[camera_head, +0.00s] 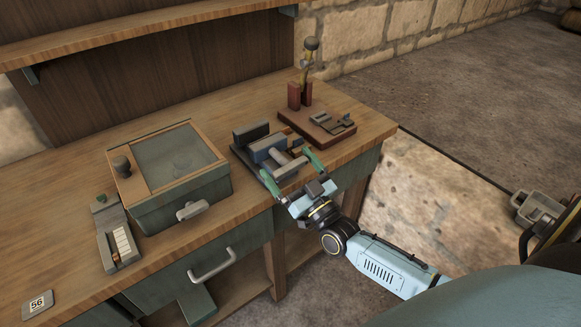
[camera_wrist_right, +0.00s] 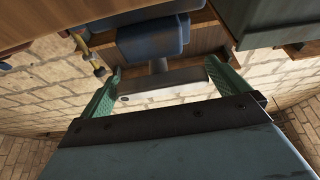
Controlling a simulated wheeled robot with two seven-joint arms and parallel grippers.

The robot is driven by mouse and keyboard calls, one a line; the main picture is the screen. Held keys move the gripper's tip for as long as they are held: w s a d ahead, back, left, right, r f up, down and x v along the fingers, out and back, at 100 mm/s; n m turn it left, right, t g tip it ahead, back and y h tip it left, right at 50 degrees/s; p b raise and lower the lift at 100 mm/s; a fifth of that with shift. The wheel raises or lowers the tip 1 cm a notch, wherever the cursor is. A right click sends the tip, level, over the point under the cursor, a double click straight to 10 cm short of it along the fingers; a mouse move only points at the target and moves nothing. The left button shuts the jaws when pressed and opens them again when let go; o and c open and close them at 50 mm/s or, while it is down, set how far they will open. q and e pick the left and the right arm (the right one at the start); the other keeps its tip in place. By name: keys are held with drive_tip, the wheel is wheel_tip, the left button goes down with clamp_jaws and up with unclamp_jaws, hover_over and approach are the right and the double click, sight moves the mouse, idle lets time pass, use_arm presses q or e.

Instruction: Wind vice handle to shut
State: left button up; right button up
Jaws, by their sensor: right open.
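The vice (camera_head: 262,147) is a dark block with blue-grey jaws, standing near the front edge of the wooden bench. Its grey bar handle (camera_head: 292,168) faces the bench's front. My right gripper (camera_head: 287,162) is open, with one green finger on each side of the handle. In the right wrist view, the silver handle bar (camera_wrist_right: 165,86) lies across the space between the green fingers (camera_wrist_right: 162,68), below a blue vice jaw (camera_wrist_right: 150,38). I cannot tell whether either finger touches the bar. My left gripper is not in view.
A green box with a glass lid (camera_head: 178,153) stands left of the vice. A brown board (camera_head: 322,127) with metal parts and a knobbed lever (camera_head: 309,52) is behind right. A small slotted block (camera_head: 118,240) and a "56" tag (camera_head: 37,303) are at left. A drawer handle (camera_head: 213,265) juts out below.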

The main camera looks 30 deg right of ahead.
drive_tip(key=c, duration=0.7)
drive_tip(key=shift+m+p, duration=0.35)
drive_tip(key=shift+m, duration=0.05)
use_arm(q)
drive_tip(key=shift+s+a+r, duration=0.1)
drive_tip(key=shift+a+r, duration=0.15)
use_arm(e)
drive_tip(key=o, duration=0.6)
drive_tip(key=shift+c, duration=0.2)
drive_tip(key=shift+o, duration=0.7)
drive_tip(key=shift+s+f, duration=0.1)
drive_tip(key=shift+s, duration=0.1)
use_arm(q)
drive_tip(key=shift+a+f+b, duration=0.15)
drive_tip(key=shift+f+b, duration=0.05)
drive_tip(key=shift+b, duration=0.1)
use_arm(e)
drive_tip(key=a+v, duration=0.1)
drive_tip(key=v, duration=1.2)
drive_tip(key=shift+d, duration=0.4)
